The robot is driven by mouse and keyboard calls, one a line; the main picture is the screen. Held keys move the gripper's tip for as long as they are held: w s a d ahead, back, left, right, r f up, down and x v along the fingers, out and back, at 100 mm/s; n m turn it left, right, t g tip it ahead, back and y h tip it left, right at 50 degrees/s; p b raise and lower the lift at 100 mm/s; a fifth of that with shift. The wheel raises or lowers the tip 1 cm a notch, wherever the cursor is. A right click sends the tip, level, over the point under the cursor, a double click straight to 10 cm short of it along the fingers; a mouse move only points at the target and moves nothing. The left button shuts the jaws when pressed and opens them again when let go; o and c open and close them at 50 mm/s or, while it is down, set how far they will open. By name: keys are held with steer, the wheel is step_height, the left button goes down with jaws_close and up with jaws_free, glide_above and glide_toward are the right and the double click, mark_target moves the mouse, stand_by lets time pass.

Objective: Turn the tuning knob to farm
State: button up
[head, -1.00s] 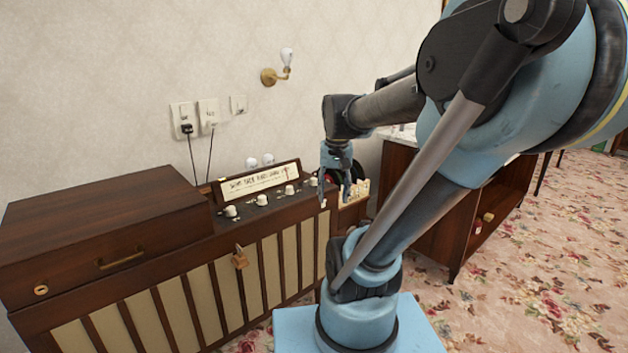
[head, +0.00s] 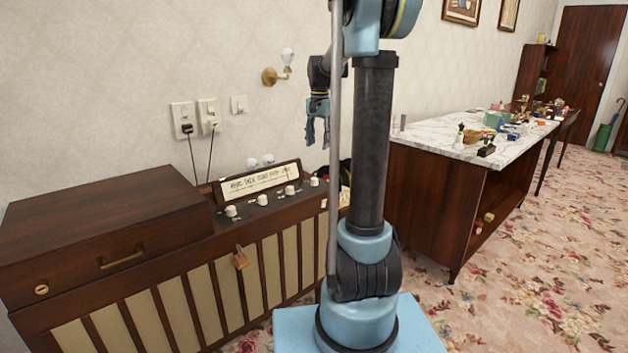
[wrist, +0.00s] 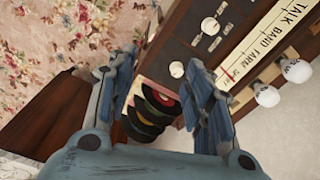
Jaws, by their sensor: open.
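A dark wood radio cabinet (head: 215,245) stands against the wall at left. Its top has a row of several white knobs, including the rightmost knob (head: 314,182) and one beside it (head: 290,190). Two knobs show in the wrist view, one near the right fingertip (wrist: 177,69) and one higher (wrist: 210,26). A cream dial strip (head: 258,183) behind them reads "TALK BAND FARM" in the wrist view (wrist: 265,42). The small knob labels and pointer position are too small to read. My gripper (head: 318,140) is open and empty, in the air above the cabinet's right end.
Two white bulbs (wrist: 282,83) stand behind the dial strip. Records (wrist: 155,108) sit at the cabinet's right end. A wall lamp (head: 283,68) and plugged outlets (head: 183,120) are on the wall. A marble-topped counter (head: 455,150) with small items stands at right.

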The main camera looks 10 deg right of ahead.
steer(key=m, duration=0.2)
glide_above(314, 178)
steer(key=s, duration=0.1)
step_height(314, 178, down, 2)
steer(key=f, duration=1.7)
steer(key=shift+w+f, duration=0.4)
steer(key=shift+c, duration=0.2)
steer(key=c, duration=1)
